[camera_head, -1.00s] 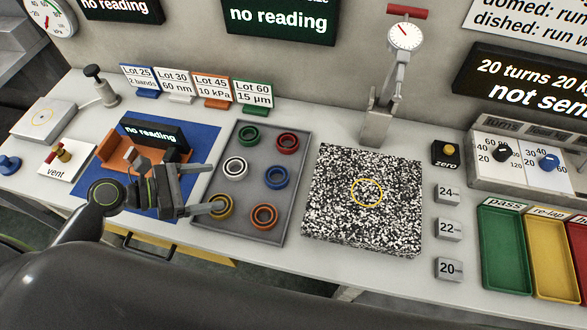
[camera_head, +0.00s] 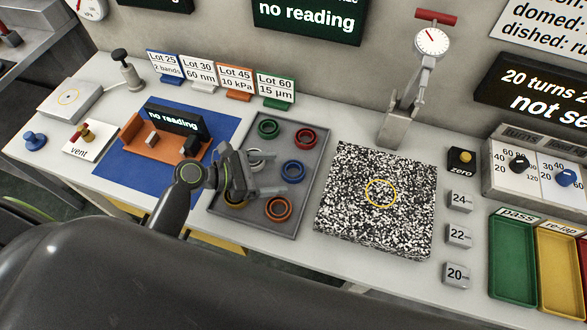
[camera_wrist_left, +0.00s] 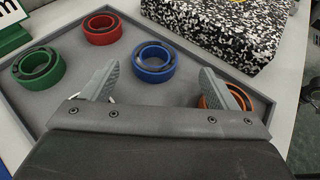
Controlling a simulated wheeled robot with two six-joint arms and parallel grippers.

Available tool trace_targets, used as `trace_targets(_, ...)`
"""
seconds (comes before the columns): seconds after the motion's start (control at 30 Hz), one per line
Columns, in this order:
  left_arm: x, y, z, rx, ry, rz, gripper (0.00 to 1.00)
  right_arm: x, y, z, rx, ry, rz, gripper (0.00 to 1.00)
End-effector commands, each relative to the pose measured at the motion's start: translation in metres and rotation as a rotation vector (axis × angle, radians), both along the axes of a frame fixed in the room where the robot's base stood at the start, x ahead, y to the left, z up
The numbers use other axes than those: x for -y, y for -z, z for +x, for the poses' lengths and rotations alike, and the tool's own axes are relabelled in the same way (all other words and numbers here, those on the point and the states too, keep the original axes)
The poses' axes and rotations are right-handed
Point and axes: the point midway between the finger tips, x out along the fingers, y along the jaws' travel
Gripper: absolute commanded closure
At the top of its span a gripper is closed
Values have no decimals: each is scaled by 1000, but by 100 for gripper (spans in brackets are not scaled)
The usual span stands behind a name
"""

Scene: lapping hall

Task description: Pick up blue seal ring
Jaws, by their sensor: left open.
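The blue seal ring (camera_head: 293,171) lies on the grey tray (camera_head: 311,146), in its right column between the red ring (camera_head: 303,141) and the orange ring (camera_head: 278,209). My left gripper (camera_head: 277,173) is open and empty above the tray, its fingers pointing right toward the blue ring. In the left wrist view the blue ring (camera_wrist_left: 154,63) lies ahead, between the lines of the two open fingers (camera_wrist_left: 166,84) and apart from them. The gripper partly hides the white ring (camera_head: 255,156) and the yellow ring (camera_head: 236,199). My right gripper is not in view.
A green ring (camera_head: 268,129) lies at the tray's far left. A black-and-white speckled block (camera_head: 338,213) stands right of the tray. An orange holder (camera_head: 137,134) sits on the blue mat (camera_head: 112,166) at left. Lot cards (camera_head: 233,80) stand behind the tray.

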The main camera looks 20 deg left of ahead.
Motion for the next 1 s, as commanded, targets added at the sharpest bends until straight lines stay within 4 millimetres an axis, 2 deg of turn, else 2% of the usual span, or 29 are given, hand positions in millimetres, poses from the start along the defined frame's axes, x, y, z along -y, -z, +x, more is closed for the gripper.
trace_targets(0.4, 33, 16, 31, -1, 1, -2, 19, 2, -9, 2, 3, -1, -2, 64)
trace_targets(0.7, 37, 19, 33, 0, 0, 1, 19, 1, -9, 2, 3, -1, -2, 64)
trace_targets(1.0, 37, 19, 33, 0, 0, 1, 57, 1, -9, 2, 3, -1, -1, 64)
